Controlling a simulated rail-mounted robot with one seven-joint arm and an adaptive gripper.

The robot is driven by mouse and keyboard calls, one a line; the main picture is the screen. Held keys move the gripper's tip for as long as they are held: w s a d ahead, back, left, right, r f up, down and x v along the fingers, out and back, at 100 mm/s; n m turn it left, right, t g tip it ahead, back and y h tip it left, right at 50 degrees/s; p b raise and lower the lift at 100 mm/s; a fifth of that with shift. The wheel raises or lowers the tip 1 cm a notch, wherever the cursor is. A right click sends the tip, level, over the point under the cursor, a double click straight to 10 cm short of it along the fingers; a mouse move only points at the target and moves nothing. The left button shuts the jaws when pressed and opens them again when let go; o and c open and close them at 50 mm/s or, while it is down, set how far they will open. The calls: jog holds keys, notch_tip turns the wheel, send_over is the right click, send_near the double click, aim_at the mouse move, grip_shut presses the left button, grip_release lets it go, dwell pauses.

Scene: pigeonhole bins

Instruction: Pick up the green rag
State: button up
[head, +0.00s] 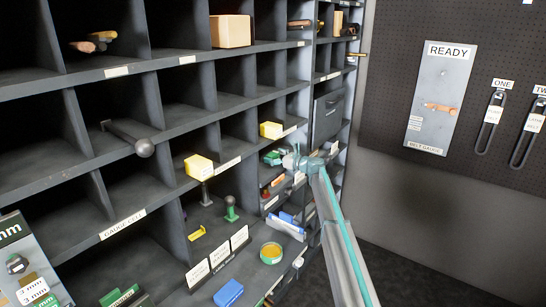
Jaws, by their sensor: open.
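A small green item (272,157), which may be the green rag, lies in a bin just left of my gripper. It is too small to tell whether it is cloth. My gripper (292,160) is at the front of the bins, close to this item in the picture. Its fingers are small and partly blend with the shelf, but it is open, and I see nothing held. I cannot tell whether it touches the green item.
Pigeonhole bins fill the left and middle. A pegboard (400,120) is at right. The floor at lower right is clear.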

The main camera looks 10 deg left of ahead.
aim_at(274, 154)
jog(key=shift+w+a, duration=0.1)
jog(key=shift+a, duration=0.05)
jog(key=shift+c, duration=0.2)
jog(key=c, duration=1)
jog(key=shift+o, duration=0.2)
jog(key=shift+r+b, duration=0.1)
jog(key=shift+b, duration=0.2)
jog(key=shift+d+r, duration=0.1)
jog(key=shift+d, duration=0.15)
notch_tip(274, 154, up, 7)
jog(key=shift+f+b, duration=0.2)
jog(key=shift+b, duration=0.95)
jog(key=f+b+v, duration=0.1)
jog(key=b+v, duration=0.2)
jog(key=v, duration=1.6)
jog(key=shift+s+d, duration=0.25)
jog(key=shift+s, duration=0.05)
